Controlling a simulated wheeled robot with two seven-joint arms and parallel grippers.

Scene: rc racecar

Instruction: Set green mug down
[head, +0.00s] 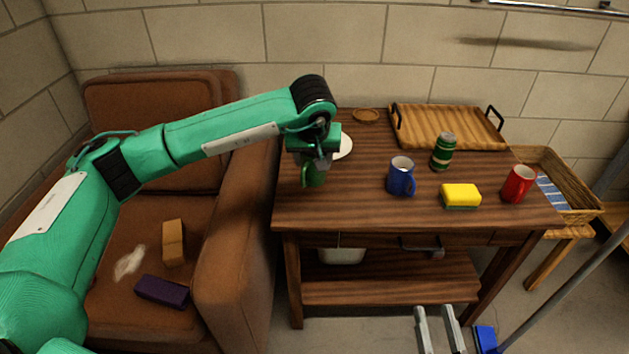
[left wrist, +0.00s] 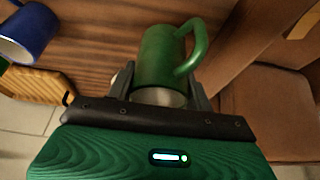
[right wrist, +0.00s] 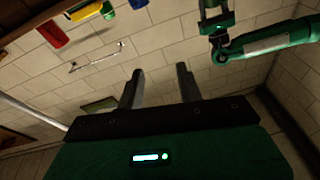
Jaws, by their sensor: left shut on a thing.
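The green mug (head: 313,178) is at the left end of the wooden table (head: 345,208). My left gripper (head: 314,160) comes down over it and is shut on it. In the left wrist view the mug (left wrist: 160,58) sits between the two fingers (left wrist: 160,88), with its handle to the right. I cannot tell whether its base touches the tabletop. My right gripper (head: 440,330) is low in front of the table. In the right wrist view its fingers (right wrist: 158,85) are apart with nothing between them.
On the table are a white plate (head: 344,147), a blue mug (head: 401,178), a green can (head: 443,152), a yellow sponge (head: 460,194), a red mug (head: 518,184), a coaster (head: 367,116) and a wooden tray (head: 450,126). The brown armchair (head: 235,250) stands left. The front-left tabletop is clear.

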